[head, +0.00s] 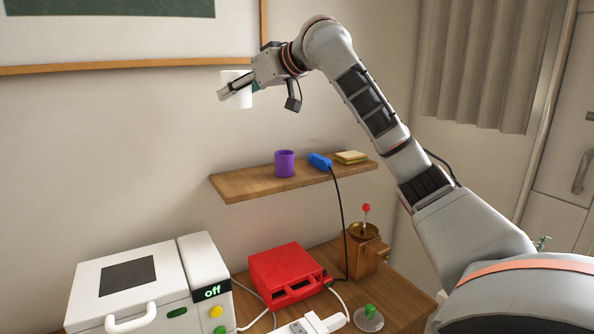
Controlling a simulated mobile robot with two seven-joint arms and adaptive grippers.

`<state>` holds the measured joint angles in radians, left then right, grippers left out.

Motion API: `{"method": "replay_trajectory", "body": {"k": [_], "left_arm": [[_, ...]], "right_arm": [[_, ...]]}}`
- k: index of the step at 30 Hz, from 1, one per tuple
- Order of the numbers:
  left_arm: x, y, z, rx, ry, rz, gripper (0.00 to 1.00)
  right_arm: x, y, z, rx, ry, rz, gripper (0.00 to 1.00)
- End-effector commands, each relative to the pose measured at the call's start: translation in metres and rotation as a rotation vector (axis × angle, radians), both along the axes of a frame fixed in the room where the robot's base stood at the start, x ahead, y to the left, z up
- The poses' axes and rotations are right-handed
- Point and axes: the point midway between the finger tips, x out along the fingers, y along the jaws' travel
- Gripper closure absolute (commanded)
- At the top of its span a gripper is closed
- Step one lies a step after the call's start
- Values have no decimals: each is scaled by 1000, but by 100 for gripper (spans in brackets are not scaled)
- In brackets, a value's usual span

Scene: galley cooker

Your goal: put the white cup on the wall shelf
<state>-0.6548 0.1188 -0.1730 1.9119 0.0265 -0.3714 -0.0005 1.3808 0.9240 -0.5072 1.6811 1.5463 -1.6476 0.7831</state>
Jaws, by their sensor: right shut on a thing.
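My right gripper (226,92) is shut on the white cup (241,90), holding it in the air in front of the wall, above and left of the wall shelf. The gripper partly hides the cup, which looks roughly upright. The wooden wall shelf (238,190) is below and to the right of the cup, apart from it. On the shelf stand a purple cup (285,164), a blue object with a black cord (320,161) and a sandwich (350,157). My left gripper is not in view.
The shelf's left end and front strip are bare. Below stand a white cooker (150,285) marked "off", a red appliance (288,272), and a wooden grinder (366,250) with a red-knobbed handle. A framed board (130,35) hangs upper left. The black cord drops from the shelf.

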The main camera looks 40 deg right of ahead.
Motion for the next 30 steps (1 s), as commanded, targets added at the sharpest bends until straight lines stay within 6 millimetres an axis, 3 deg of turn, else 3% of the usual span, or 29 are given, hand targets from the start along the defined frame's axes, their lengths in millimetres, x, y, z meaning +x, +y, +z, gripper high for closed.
{"method": "replay_trajectory", "body": {"k": [5, 22, 30], "left_arm": [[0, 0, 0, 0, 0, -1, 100], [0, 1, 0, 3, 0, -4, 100], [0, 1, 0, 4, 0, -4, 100]], "right_arm": [[-1, -6, -17, -2, 6, -5, 80], [-1, -4, -134, -1, 6, -3, 80], [-1, -4, -159, -1, 1, -4, 80]]}}
